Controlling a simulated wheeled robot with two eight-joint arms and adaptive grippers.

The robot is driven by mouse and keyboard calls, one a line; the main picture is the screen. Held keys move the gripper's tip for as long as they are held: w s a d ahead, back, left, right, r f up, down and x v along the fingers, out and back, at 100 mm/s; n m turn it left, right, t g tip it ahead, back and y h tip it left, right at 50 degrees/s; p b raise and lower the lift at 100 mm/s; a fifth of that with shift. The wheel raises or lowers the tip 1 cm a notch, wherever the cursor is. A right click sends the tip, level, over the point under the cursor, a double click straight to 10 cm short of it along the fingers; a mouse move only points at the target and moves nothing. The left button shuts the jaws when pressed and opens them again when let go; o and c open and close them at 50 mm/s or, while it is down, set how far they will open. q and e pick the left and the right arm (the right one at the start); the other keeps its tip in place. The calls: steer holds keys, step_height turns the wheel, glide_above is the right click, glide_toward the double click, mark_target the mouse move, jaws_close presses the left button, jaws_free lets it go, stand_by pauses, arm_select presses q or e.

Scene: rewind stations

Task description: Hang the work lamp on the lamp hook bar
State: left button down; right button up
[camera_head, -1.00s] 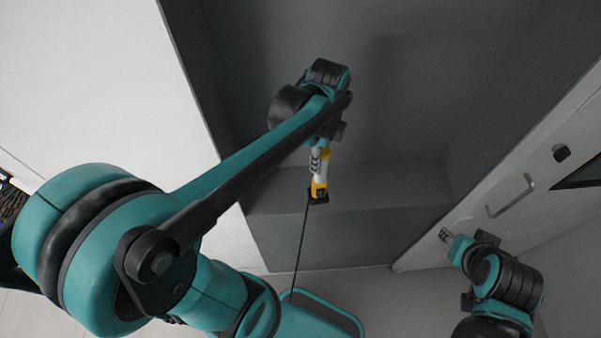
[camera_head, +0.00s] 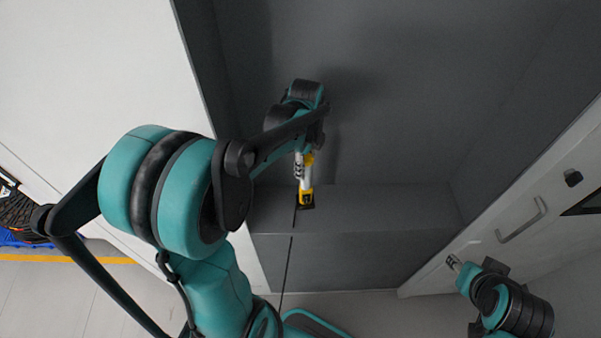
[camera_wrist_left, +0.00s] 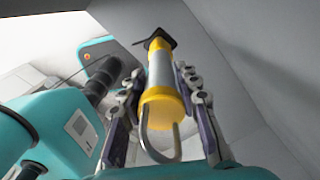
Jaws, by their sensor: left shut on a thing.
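The work lamp (camera_head: 307,192) has a yellow and pale grey body, a black end piece and a dark cord running down. In the left wrist view the lamp (camera_wrist_left: 174,75) points away from me, with its bent metal hook at the near end. My left gripper (camera_head: 303,163) is shut on the lamp's body; its fingers (camera_wrist_left: 165,95) lie on both sides of it. The lamp hangs in front of the grey recess, black end downward. My right gripper (camera_head: 453,262) is small at the right, away from the lamp; its opening is unclear. I cannot make out the lamp hook bar.
A dark grey recess (camera_head: 420,90) with a ledge (camera_head: 370,210) lies around the lamp. A white panel (camera_head: 90,70) borders it at left. A pale door with a handle (camera_head: 522,220) stands at right, near my right gripper. Open floor (camera_head: 60,285) shows at lower left.

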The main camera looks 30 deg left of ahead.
mark_target(306, 187)
arm_select(q)
steer(key=f, duration=0.1)
steer(key=a+f, duration=0.1)
steer(key=f, duration=0.1)
steer(key=w+a+f, duration=0.1)
steer(key=f, duration=0.1)
steer(key=shift+b, duration=0.3)
steer(key=shift+s+d, duration=0.1)
steer(key=shift+f, duration=0.15)
steer(key=c, duration=1.1)
jaws_free()
